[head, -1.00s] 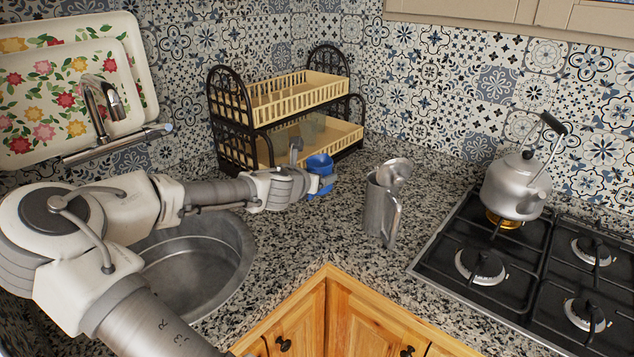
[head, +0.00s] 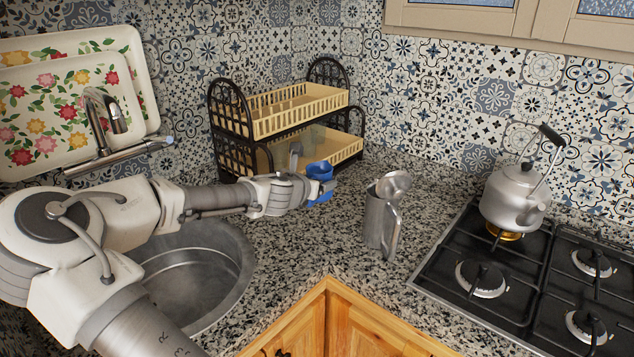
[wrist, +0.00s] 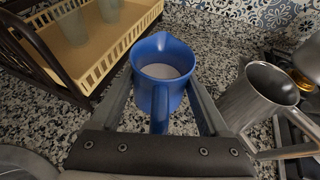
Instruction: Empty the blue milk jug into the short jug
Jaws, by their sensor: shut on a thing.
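The blue milk jug (head: 320,171) is held upright at the end of my arm in the head view. In the wrist view the jug (wrist: 160,49) shows its spout facing away, its handle towards me and pale content inside. My gripper (wrist: 160,78) is shut on it, a finger along each side. Its height over the counter is hard to tell. A metal jug (head: 374,220) stands on the counter to the right, apart from my gripper; it also shows in the wrist view (wrist: 250,101). A rounded metal piece (head: 393,183) shows at its top; I cannot tell whether it is separate.
A two-tier dish rack (head: 258,129) stands behind my gripper, with cups on its lower tier. The sink (head: 210,268) lies below my arm. A stove (head: 450,255) with a kettle (head: 514,195) is at the right. Counter (head: 320,235) between blue jug and metal jug is clear.

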